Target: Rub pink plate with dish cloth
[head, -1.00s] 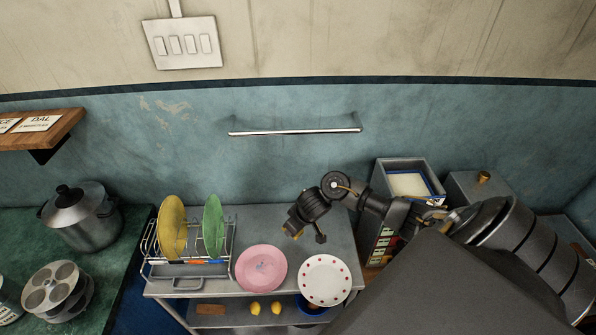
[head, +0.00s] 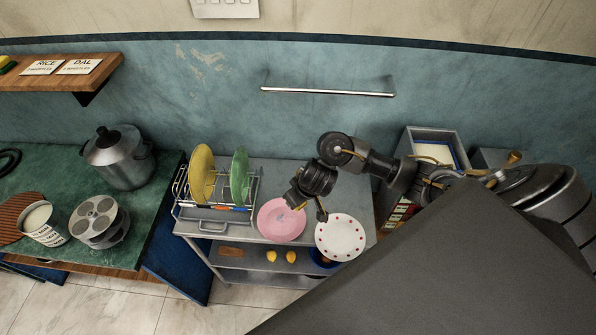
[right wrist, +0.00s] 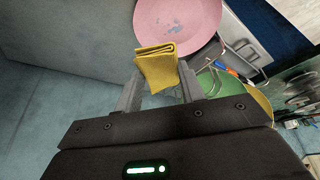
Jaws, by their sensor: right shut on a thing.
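The pink plate (head: 281,222) lies on the metal rack's top, right of the dish rack. It also shows at the top of the right wrist view (right wrist: 190,18), with bluish-grey marks on its face. My right gripper (head: 308,207) is just above the plate's right side in the head view. In the right wrist view, the right gripper (right wrist: 160,88) is shut on the folded yellow dish cloth (right wrist: 157,66), whose outer edge overlaps the plate's rim in the picture. I cannot tell if they touch. My left gripper is not in view.
A white plate with red dots (head: 340,238) lies close right of the pink plate. A wire dish rack (head: 214,214) holds a yellow plate (head: 201,174) and a green plate (head: 240,176) at left. A grey box (head: 436,135) stands behind my right arm.

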